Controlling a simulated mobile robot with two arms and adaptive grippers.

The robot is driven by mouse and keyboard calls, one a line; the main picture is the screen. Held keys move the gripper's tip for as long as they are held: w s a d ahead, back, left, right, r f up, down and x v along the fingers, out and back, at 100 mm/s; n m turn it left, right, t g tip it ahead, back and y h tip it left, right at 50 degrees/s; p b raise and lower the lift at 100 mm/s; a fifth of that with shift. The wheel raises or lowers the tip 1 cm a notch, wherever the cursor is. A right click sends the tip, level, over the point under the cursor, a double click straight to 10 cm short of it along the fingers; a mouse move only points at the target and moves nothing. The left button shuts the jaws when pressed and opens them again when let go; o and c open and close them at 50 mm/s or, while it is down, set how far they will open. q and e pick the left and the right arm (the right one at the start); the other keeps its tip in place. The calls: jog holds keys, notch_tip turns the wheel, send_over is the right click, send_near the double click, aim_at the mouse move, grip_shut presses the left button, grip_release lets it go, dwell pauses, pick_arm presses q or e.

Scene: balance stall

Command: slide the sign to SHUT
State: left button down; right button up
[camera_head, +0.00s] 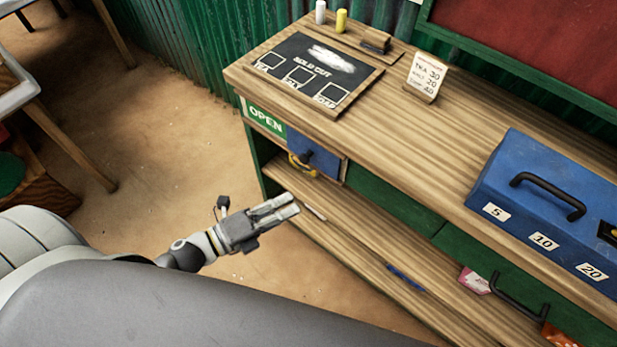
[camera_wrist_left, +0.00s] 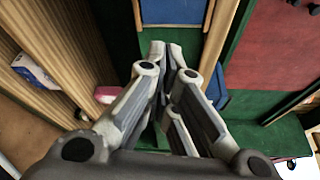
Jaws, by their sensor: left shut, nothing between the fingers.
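The sign sits on the front of the wooden counter, at its left end in the head view. Its green OPEN panel (camera_head: 265,118) shows on the left. A blue slide panel (camera_head: 328,163) with a dark knob (camera_head: 307,154) covers the part to the right, and no SHUT word shows. A yellow piece (camera_head: 301,167) is just below the knob. My left gripper (camera_head: 293,203) is shut and empty, below and apart from the blue panel. In the left wrist view the closed fingers (camera_wrist_left: 166,50) point toward a blue panel (camera_wrist_left: 172,10) between wooden edges. My right gripper is out of view.
The counter top (camera_head: 430,130) holds a chalkboard (camera_head: 313,68), a price card (camera_head: 427,77) and a blue box (camera_head: 550,190). Below it are green drawer fronts (camera_head: 395,200) and a lower shelf (camera_head: 350,245) with small items. The floor (camera_head: 170,120) left of the counter is open.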

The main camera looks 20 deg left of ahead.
aim_at(328, 167)
pick_arm(q)
jog(key=w+d, duration=0.1)
jog(key=w, duration=0.2)
jog(key=w+d+p, duration=0.1)
jog(key=w, duration=0.2)
jog(key=w+d+p, duration=0.1)
jog(key=w, duration=0.2)
jog(key=shift+d, duration=0.15)
jog(key=shift+a, duration=0.4)
jog(key=shift+w, duration=0.1)
